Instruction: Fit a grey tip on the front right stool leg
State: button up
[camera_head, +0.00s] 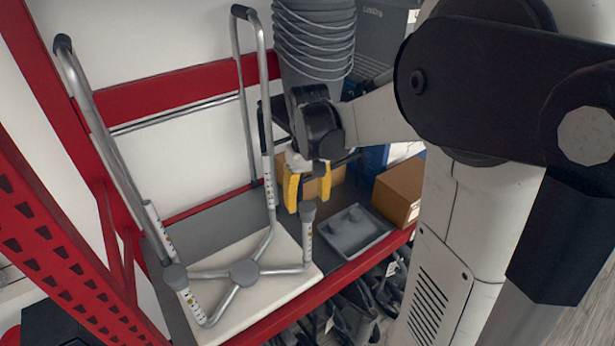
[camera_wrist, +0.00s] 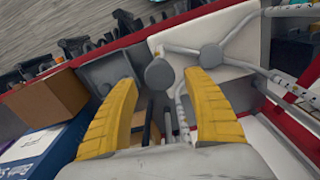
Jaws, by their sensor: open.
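A grey tubular stool frame stands on a white board, its central hub (camera_head: 244,272) low between the legs. The front right leg (camera_head: 307,240) points up and has a round grey tip (camera_head: 308,210) on its top end; how deeply it is seated I cannot tell. The front left leg has a like grey tip (camera_head: 175,276). My gripper (camera_head: 308,203), with yellow fingers, is open right above the front right leg. In the wrist view the round grey tip (camera_wrist: 160,73) shows just beyond and between the open fingers (camera_wrist: 165,78), with the hub (camera_wrist: 211,56) further off. Nothing is held.
Tall frame tubes rise at the back and left. A red shelf edge (camera_head: 345,272) runs along the front, with dark items below.

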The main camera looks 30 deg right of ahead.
aim_at(308, 207)
notch_tip(308, 207, up, 12)
jog(key=b, duration=0.1)
jog(key=s+a+f+t, duration=0.2)
jog(key=s+a+t, duration=0.1)
jog(key=s+a, duration=0.2)
jog(key=s+a+f+n+t, duration=0.1)
jog(key=s+a+f+t, duration=0.2)
jog(key=s+a, duration=0.3)
jog(key=a+t, duration=0.1)
jog(key=a, duration=0.1)
jog(key=shift+a+f, duration=0.3)
jog(key=shift+f, duration=0.05)
jog(key=shift+w, duration=0.1)
notch_tip(308, 207, down, 35)
jog(key=b, duration=3.5)
jog(key=shift+f, duration=0.15)
